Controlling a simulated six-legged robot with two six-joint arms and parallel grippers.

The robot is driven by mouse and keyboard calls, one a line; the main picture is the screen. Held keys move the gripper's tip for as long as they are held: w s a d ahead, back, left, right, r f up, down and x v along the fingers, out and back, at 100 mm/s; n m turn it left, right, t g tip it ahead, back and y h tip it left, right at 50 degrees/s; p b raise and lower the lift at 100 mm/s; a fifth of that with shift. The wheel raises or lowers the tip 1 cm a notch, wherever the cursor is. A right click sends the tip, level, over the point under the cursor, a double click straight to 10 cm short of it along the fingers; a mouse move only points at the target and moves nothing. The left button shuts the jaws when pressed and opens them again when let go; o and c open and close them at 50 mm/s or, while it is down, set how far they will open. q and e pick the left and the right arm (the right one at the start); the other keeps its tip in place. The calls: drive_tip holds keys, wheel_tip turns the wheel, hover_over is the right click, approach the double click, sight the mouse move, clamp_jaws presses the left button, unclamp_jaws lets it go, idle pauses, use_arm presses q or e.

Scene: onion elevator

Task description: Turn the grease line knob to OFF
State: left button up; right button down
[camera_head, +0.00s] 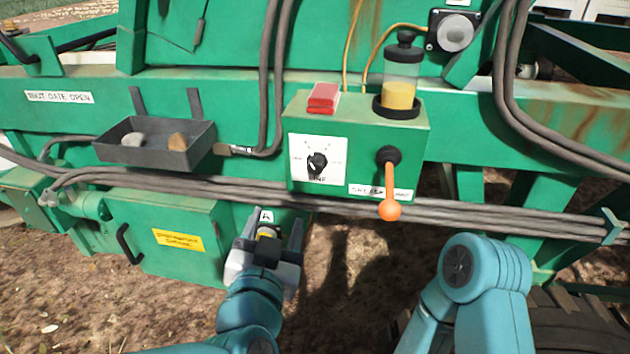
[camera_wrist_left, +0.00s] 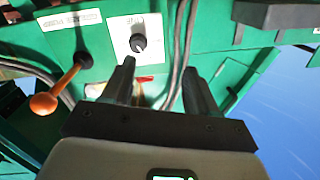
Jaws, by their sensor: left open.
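The grease line knob (camera_head: 317,163) is a black knob on a white plate (camera_head: 333,172) on the front of the green box (camera_head: 423,143). Its label is too small to read fully. The knob also shows in the left wrist view (camera_wrist_left: 138,43), above the gripper fingers. My left gripper (camera_head: 270,229) is open and empty, below and left of the knob and apart from it. In the left wrist view its two fingers (camera_wrist_left: 163,82) point toward the plate with a gap between them. My right arm shows at the lower right, but its gripper is out of view.
An orange-handled lever (camera_head: 390,190) hangs right of the knob. A red block (camera_head: 323,97) and a grease reservoir (camera_head: 401,72) stand on the box. A dark tray (camera_head: 157,157) with stones is at left. Grey hoses (camera_head: 480,212) run just below the box.

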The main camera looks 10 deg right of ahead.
use_arm(q)
drive_tip(key=s+d+r+h, duration=0.1)
drive_tip(key=s+d, duration=0.1)
drive_tip(key=s, duration=0.1)
drive_tip(key=m+p, duration=0.1)
drive_tip(key=p, duration=0.2)
approach(315, 168)
drive_tip(key=shift+h, duration=0.3)
drive_tip(key=x, duration=0.9)
drive_tip(key=shift+w+f, duration=0.1)
drive_tip(key=shift+w, duration=0.2)
drive_tip(key=c, duration=1.1)
